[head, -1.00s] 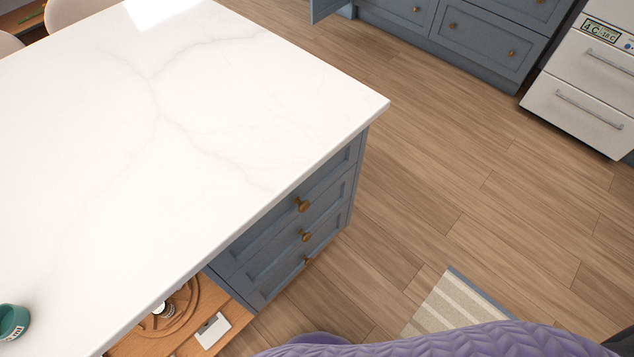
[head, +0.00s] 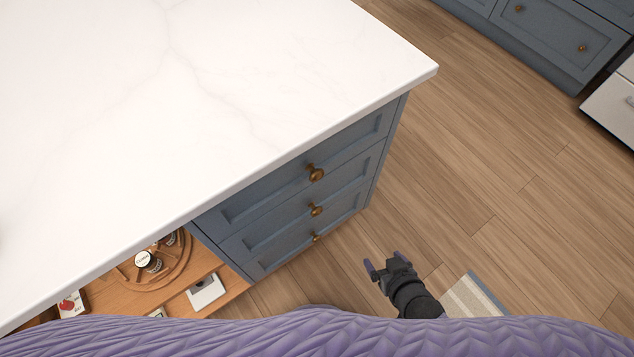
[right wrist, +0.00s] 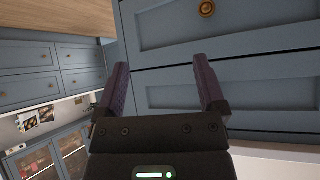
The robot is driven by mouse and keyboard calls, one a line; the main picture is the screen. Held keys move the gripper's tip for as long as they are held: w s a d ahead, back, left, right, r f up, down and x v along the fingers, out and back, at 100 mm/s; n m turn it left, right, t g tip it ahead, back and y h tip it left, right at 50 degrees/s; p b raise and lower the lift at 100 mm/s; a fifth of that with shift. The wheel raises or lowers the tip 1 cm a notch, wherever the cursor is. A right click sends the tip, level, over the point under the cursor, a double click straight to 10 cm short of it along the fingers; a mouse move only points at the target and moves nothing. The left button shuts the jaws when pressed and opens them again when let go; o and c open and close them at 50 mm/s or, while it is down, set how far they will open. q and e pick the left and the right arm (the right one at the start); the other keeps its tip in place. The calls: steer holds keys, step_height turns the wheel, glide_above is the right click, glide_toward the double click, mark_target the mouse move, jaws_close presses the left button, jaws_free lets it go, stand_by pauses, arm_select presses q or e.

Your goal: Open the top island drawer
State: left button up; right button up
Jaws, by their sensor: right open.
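The island's top drawer (head: 350,143) is a blue-grey panel under the white worktop, with a round brass knob (head: 316,174). It sits flush and closed. My right gripper (head: 386,260) is open and empty, right of and below the drawer stack in the head view, apart from the knobs. In the right wrist view its two purple-faced fingers (right wrist: 160,66) stand wide apart before blue drawer fronts. A brass knob (right wrist: 207,8) shows at that view's top edge; I cannot tell which drawer it belongs to. My left gripper is not in view.
Two lower drawers with knobs (head: 316,209) are closed below. The white worktop (head: 250,80) overhangs the fronts. Left of the drawers, a wooden shelf (head: 230,283) holds a round tray and a jar (head: 148,261). Wooden floor (head: 480,170) is clear to the right; a striped mat (head: 470,297) lies there.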

steer(key=w+a+r+t+y+b, duration=0.2)
steer(key=w+a+t+y+b, duration=0.25)
steer(key=w+b, duration=0.2)
steer(key=n+y+b, duration=0.2)
steer(key=y+b, duration=0.1)
steer(key=y, duration=0.1)
glide_toward(319, 178)
steer(key=a, duration=0.1)
steer(key=shift+t+h, duration=0.25)
steer(key=shift+t, duration=0.2)
steer(key=b+x, duration=0.1)
steer(key=x, duration=0.5)
steer(key=b+x, duration=0.1)
steer(key=x, duration=0.2)
steer(key=shift+w+f+b, duration=0.15)
steer(key=shift+f+b, duration=0.15)
steer(key=shift+f, duration=0.05)
steer(key=shift+w+a+r, duration=0.1)
steer(key=shift+w+a, duration=0.05)
steer(key=shift+w, duration=0.1)
steer(key=shift+w+a, duration=0.1)
steer(key=shift+w, duration=0.1)
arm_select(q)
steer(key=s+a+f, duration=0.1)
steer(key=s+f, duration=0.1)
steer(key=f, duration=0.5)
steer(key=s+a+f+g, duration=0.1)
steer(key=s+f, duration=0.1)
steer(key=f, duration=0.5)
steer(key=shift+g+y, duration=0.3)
